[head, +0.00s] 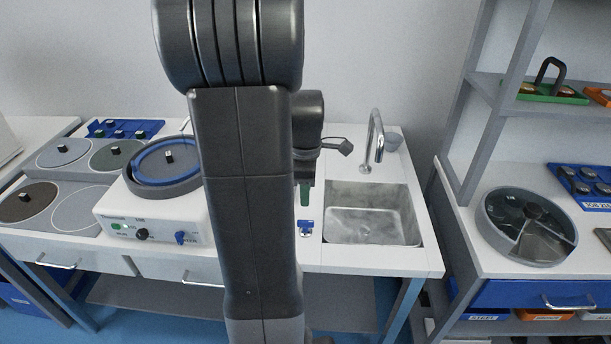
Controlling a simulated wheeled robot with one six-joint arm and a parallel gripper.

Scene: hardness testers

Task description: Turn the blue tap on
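A small blue fitting (306,227) with a pale part stands on the white counter just left of the sink; it looks like the blue tap. A green piece (305,194) shows just behind it, partly hidden by my arm. The sink (372,237) is a steel basin with a curved metal spout (377,137) at its back edge. The end of my arm is above the counter, left of the sink, behind my own large dark links. My gripper is mostly hidden there. I cannot see its fingertips clearly or whether it touches anything.
Left of my arm stands a white device (115,226) with a round blue-rimmed top, beside a flat panel of polishing discs (60,152). On the right are a shelf rack (505,100) and a round divided tray (490,222). The counter's front right corner is bare.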

